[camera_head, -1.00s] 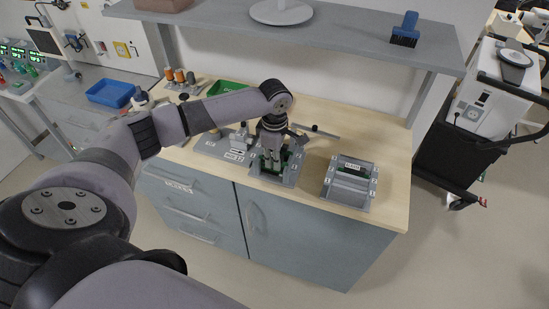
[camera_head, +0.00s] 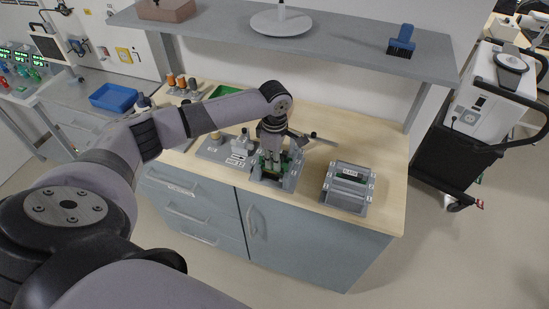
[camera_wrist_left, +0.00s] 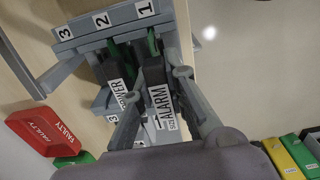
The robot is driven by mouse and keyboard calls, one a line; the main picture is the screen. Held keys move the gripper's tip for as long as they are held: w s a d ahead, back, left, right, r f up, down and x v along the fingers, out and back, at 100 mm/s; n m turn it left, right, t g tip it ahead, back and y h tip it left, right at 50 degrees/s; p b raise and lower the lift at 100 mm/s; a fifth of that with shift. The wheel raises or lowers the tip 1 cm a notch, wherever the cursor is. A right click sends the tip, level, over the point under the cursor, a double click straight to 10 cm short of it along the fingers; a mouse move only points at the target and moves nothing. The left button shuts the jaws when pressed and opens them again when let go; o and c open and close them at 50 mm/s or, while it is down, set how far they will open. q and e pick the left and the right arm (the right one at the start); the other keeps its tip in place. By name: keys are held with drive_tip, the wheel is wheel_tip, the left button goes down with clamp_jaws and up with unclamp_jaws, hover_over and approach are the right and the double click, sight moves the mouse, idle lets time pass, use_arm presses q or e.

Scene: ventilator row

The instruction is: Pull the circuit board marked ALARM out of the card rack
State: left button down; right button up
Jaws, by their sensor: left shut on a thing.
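The card rack (camera_head: 290,183) stands on the bench under my left gripper (camera_head: 270,157). In the left wrist view, the rack (camera_wrist_left: 100,25) has slots numbered 3, 2 and 1. The ALARM board (camera_wrist_left: 160,104) has a dark front with a white label and sits in line with slot 1. My left gripper (camera_wrist_left: 158,88) is shut on it, a finger on each side. The POWER board (camera_wrist_left: 122,92) is beside it in the rack. How far the ALARM board sits in its slot is hard to tell. My right gripper is not in view.
A second grey rack (camera_head: 345,203) stands to the right on the bench. A red block marked FAULTY (camera_wrist_left: 45,130) shows in the left wrist view. A grey shelf (camera_head: 340,42) runs above the bench's back. The bench's front right corner is clear.

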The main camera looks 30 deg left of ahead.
use_arm(q)
drive_tip(key=shift+r+p, duration=1.8)
drive_tip(key=shift+p, duration=0.2)
drive_tip(key=shift+r+p, duration=0.5)
drive_tip(key=shift+r, duration=0.7)
